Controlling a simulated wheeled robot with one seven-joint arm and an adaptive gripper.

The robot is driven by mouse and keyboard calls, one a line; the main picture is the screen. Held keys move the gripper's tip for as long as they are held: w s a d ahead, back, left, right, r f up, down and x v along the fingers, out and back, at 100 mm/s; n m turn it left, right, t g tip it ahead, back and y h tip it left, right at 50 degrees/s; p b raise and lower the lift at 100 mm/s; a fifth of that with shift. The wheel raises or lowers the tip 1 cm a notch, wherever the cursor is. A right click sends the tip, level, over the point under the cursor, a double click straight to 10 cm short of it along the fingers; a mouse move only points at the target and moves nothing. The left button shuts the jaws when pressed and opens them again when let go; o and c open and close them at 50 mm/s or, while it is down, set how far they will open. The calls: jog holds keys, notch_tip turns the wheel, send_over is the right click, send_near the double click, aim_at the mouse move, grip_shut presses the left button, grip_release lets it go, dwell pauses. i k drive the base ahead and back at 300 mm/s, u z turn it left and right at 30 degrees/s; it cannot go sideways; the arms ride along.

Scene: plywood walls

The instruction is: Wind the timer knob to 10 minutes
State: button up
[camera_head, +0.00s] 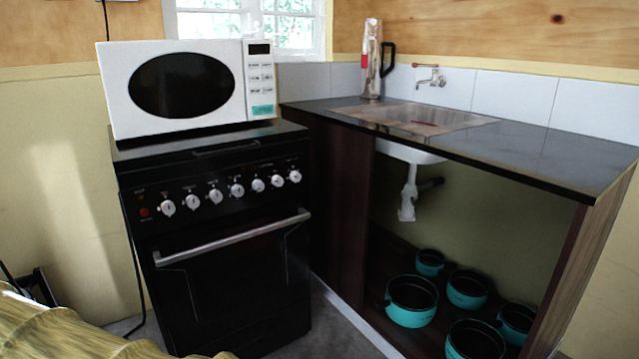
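A black stove (230,262) stands left of the sink counter. Its front panel carries a row of several white knobs, from the leftmost knob (167,207) to the rightmost knob (295,176). The printed labels above them are too small to read, so I cannot tell which knob is the timer or where it is set. A small red light or button (144,211) sits left of the knobs. My gripper is not in view, and nothing is seen touching the knobs.
A white microwave (120,90) stands on the stove. A silver oven handle (235,236) juts out below the knobs. A dark counter (565,150) with a sink (415,116) is to the right, teal pots (411,312) beneath. Yellowish ribbed material (60,335) fills the lower-left corner.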

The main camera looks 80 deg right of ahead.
aim_at(294, 176)
jog(key=u, duration=0.1)
jog(key=k, duration=0.8)
jog(key=z, duration=1.6)
